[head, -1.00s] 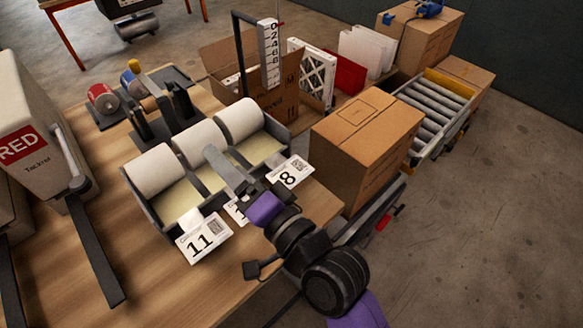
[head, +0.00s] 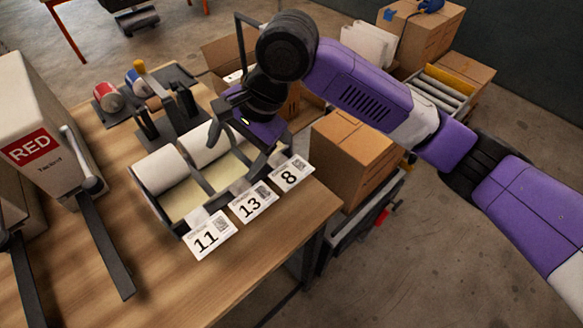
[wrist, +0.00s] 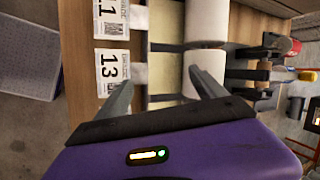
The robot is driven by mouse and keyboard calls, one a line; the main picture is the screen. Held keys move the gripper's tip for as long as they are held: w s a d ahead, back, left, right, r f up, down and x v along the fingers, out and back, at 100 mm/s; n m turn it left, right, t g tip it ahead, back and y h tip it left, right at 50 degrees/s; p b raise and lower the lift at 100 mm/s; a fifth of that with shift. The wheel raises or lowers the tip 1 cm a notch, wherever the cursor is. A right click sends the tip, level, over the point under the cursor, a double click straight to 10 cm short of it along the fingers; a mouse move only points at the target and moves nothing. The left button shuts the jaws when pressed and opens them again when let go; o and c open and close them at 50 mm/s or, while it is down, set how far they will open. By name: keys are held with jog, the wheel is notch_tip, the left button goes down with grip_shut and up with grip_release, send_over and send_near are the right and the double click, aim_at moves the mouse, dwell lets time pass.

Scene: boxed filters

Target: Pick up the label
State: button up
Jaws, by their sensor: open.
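Three white labels hang from the front of a grey dispenser: label 11 (head: 209,234), label 13 (head: 253,201) and label 8 (head: 290,173). In the wrist view label 13 (wrist: 112,71) lies just left of the left fingertip, with label 11 (wrist: 111,20) above it. White rolls (head: 160,170) sit in the dispenser; the right-hand one is hidden behind my gripper. My gripper (head: 247,155) is open and empty over the dispenser, behind the labels. In the wrist view its spread fingers (wrist: 160,90) have bare cream backing and a roll (wrist: 208,68) between or beyond them.
The dispenser (head: 168,219) stands on a wooden table (head: 170,285). A white RED-marked box (head: 38,140) and dark arms (head: 105,245) are at left. Small spools (head: 107,97) stand behind. A cardboard box (head: 350,160) stands right of the table, near a roller conveyor (head: 440,95).

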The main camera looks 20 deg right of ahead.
aim_at(299, 166)
jog(key=d+m+h, duration=0.1)
jog(key=d, duration=0.3)
jog(key=s+d+m+g+h, duration=0.1)
jog(key=d+h, duration=0.1)
jog(key=d, duration=0.3)
jog(key=s+d+r+m+g+h, duration=0.1)
jog(key=d, duration=0.3)
jog(key=shift+d+h+p, duration=0.15)
jog(key=shift+h+p, duration=0.15)
jog(key=shift+h, duration=0.1)
jog(key=shift+s+f+p, duration=0.1)
jog(key=shift+f+p, duration=0.6)
jog(key=shift+f, duration=2.8)
jog(key=c, duration=1.1)
